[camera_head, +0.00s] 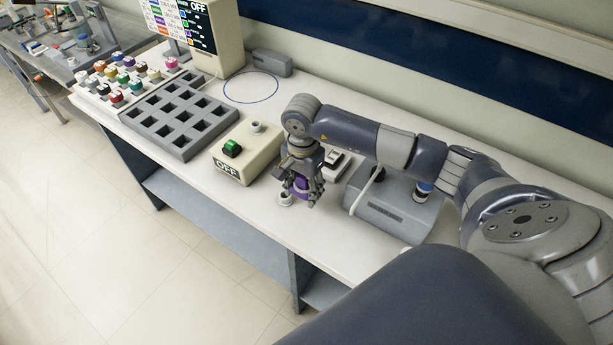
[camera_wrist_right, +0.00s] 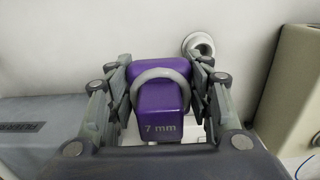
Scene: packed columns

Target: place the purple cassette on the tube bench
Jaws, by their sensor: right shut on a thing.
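The purple cassette (camera_wrist_right: 160,100) is marked "7 mm" and has a pale grey loop across it. My right gripper (camera_wrist_right: 160,78) is shut on it, with fingers on both sides. In the head view the purple cassette (camera_head: 301,187) shows between the fingers of my right gripper (camera_head: 302,190), low over the white bench (camera_head: 262,208). I cannot tell whether it touches the top. A small white round fitting (camera_head: 285,198) sits on the bench just left of the gripper; it also shows beyond the cassette in the wrist view (camera_wrist_right: 198,47). My left gripper is out of view.
A cream box (camera_head: 262,160) with a green block and an "OFF" label stands left of the gripper. A grey box (camera_head: 385,215) stands close on the right. A small black-and-white device (camera_head: 333,163) is behind. A dark pocketed tray (camera_head: 178,118) lies farther left.

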